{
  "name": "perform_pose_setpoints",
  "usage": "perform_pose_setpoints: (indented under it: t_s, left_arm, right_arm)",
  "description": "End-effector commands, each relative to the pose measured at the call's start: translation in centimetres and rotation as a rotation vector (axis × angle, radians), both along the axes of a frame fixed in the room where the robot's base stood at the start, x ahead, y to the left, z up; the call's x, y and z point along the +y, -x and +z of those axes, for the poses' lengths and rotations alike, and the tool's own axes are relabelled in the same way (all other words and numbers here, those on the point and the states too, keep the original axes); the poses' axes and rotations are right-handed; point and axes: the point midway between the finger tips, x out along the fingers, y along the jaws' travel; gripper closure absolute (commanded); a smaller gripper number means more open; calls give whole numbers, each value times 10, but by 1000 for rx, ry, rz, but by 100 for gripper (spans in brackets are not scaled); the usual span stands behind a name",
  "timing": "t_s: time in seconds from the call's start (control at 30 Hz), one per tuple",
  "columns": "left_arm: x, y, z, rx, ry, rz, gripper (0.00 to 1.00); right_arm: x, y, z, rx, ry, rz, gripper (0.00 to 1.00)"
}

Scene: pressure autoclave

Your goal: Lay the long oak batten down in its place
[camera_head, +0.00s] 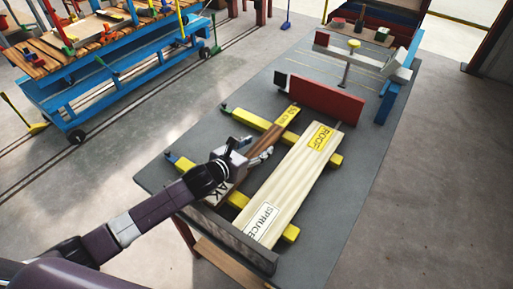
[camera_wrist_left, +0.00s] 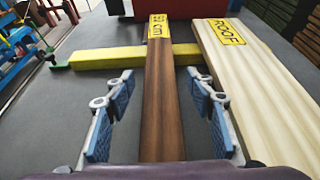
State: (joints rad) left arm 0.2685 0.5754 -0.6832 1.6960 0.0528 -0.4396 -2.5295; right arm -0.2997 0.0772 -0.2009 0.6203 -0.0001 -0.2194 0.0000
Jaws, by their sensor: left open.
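The brown oak batten (camera_head: 272,137) lies lengthwise across two yellow bearers on the grey table. Its far end carries a yellow label reading "cm"; part of a white label reading "AK" shows near its close end. In the left wrist view the batten (camera_wrist_left: 163,100) runs straight between my fingers. My left gripper (camera_head: 257,148) is open over the batten's middle, hiding part of it. In the left wrist view the gripper (camera_wrist_left: 158,76) has one blue-padded finger on each side of the batten, with gaps between. My right gripper is not in view.
A pale board (camera_head: 287,180) labelled "SPRUCE" and "ROOF" lies to the right of the batten. A dark fence (camera_head: 228,240) stands at the near end, a red block (camera_head: 327,98) beyond the far end. A yellow bearer (camera_wrist_left: 120,57) crosses beneath the batten. The table's right side is clear.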

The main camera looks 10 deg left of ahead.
Motion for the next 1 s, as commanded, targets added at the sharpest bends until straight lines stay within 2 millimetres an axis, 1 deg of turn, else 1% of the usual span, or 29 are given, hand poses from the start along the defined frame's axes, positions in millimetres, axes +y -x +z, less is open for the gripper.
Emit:
perform_pose_setpoints:
  t_s: [0.07,0.3,0.5,0.67,1.0]
  left_arm:
    - [4,9,1,0,-4,-2,50]
    - [17,41,15,0,-5,-3,50]
    - [25,58,23,0,-4,-2,50]
    - [26,63,27,1,-1,0,50]
    - [26,63,27,1,-1,0,50]
  right_arm:
    - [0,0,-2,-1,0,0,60]
    - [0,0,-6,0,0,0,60]
    - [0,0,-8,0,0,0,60]
    - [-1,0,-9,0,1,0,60]
    - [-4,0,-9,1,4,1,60]
